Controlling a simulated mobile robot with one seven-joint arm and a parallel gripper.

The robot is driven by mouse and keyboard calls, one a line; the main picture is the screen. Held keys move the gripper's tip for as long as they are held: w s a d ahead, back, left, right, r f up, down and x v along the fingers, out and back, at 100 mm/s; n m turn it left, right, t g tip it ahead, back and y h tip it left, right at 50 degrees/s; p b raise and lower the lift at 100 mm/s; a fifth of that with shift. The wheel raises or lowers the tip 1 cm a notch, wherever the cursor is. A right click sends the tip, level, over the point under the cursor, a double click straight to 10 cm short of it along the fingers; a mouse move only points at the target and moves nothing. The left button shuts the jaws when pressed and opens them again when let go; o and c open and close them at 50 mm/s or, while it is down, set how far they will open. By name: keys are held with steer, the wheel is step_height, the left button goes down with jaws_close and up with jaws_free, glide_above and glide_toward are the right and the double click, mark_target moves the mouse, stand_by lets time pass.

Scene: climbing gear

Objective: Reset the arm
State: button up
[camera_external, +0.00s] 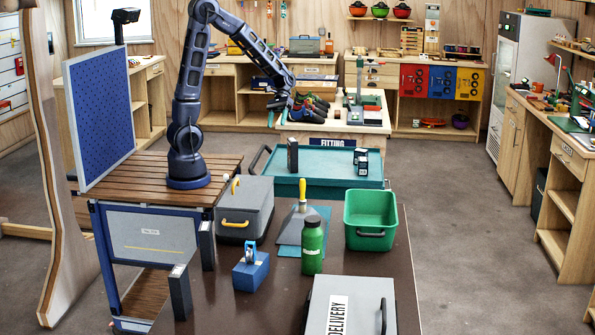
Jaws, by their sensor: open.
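My arm (188,95) stands on a slatted wooden top at the left and reaches up, then right and down. My gripper (284,110) is at the end of the arm, in the air before the fitting bench at the back. Its fingers are small here, but they look apart, and nothing shows held between them. It is above and behind the teal tray (325,190).
On the dark table are a grey toolbox (244,207), green bottle (312,245), green bin (371,222), blue block (250,270) and grey delivery case (370,305). A blue pegboard (100,115) stands left of my arm.

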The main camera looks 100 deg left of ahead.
steer(key=s+d+r+m+t+y, duration=0.5)
steer(key=s+d+r+m+y, duration=0.4)
steer(key=s, duration=0.5)
steer(key=d+r+m, duration=0.2)
steer(key=d+r, duration=0.1)
steer(key=shift+d+r+m, duration=0.2)
steer(key=shift+r+m, duration=0.2)
steer(key=o, duration=0.8)
steer(key=shift+t, duration=0.3)
